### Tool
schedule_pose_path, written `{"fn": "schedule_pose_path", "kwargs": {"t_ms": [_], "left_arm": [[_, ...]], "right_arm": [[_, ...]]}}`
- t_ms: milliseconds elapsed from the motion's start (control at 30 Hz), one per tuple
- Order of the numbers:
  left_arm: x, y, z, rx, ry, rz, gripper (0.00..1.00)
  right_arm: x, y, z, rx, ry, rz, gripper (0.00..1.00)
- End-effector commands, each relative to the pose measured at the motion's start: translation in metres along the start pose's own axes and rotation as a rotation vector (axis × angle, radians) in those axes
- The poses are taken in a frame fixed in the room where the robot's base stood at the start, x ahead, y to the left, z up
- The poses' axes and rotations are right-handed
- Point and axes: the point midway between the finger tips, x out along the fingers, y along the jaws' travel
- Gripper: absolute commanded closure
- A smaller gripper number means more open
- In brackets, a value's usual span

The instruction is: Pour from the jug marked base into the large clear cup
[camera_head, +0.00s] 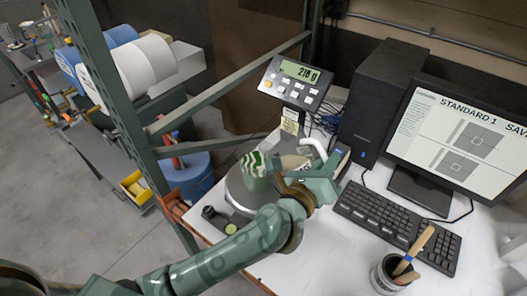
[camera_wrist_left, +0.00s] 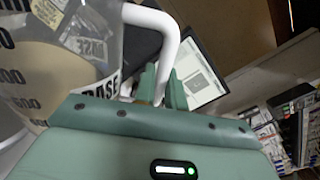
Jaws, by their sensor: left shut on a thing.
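The jug marked BASE (camera_wrist_left: 85,60) fills the upper left of the left wrist view, clear with beige contents and printed marks. In the head view the jug (camera_head: 291,161) is partly hidden by my gripper, next to the cup; its exact tilt is hard to tell. My left gripper (camera_head: 312,172) is shut on its white handle (camera_head: 314,147), also seen in the left wrist view (camera_wrist_left: 158,22). A cup (camera_head: 256,180) with green and white streaked contents stands on the round scale plate (camera_head: 236,194). My right gripper is not in view.
The scale display (camera_head: 299,72) stands behind, reading about 218 g. A keyboard (camera_head: 395,222), monitor (camera_head: 465,140) and computer tower (camera_head: 385,95) are at right. A tub with wooden sticks (camera_head: 388,277) is in front. A green-topped small pot (camera_head: 231,229) sits near the table's left edge.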

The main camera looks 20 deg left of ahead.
Motion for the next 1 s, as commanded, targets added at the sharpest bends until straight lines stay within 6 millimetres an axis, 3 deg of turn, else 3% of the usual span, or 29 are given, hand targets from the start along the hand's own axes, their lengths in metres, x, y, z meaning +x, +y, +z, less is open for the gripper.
{"fn": "schedule_pose_path", "kwargs": {"t_ms": [300,1000], "left_arm": [[0.000,-0.007,0.031,-0.148,-0.003,-0.002,1.00],[0.000,-0.006,0.033,-0.185,-0.002,-0.003,1.00]], "right_arm": [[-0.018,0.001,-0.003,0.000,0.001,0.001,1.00],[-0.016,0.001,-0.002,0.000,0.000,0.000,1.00]]}}
